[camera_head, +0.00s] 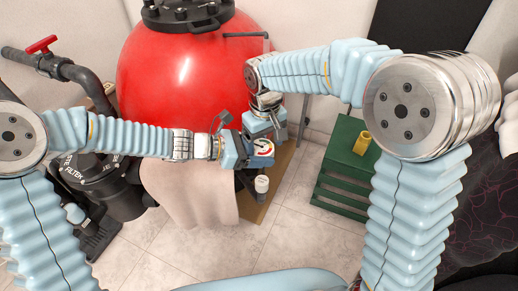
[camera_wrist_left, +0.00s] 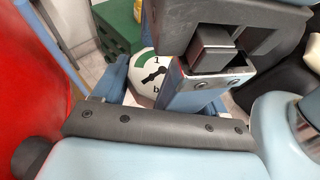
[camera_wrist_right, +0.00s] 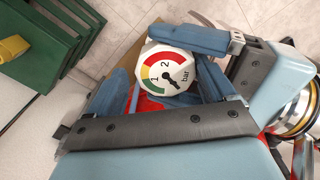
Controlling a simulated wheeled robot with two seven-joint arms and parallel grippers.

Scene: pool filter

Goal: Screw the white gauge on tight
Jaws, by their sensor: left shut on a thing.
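The white gauge (camera_head: 263,148) has a round dial with green, yellow and red bands and a black needle. Its face shows fully in the right wrist view (camera_wrist_right: 167,73) and partly in the left wrist view (camera_wrist_left: 150,78). My left gripper (camera_head: 241,150) comes from the left and is shut on the gauge, one finger on each side. My right gripper (camera_head: 266,127) is just behind the gauge. Its fingers (camera_wrist_right: 160,85) are spread on either side of the gauge, and I see no firm grip. The gauge's stem and whatever lies under it are hidden.
The red filter tank (camera_head: 180,70) stands behind my left arm. A dark pump (camera_head: 95,175) is at the left. A small white container (camera_head: 262,184) is below the gauge. A green crate (camera_head: 345,165) with a yellow object (camera_head: 362,143) stands right. Tiled floor is clear in front.

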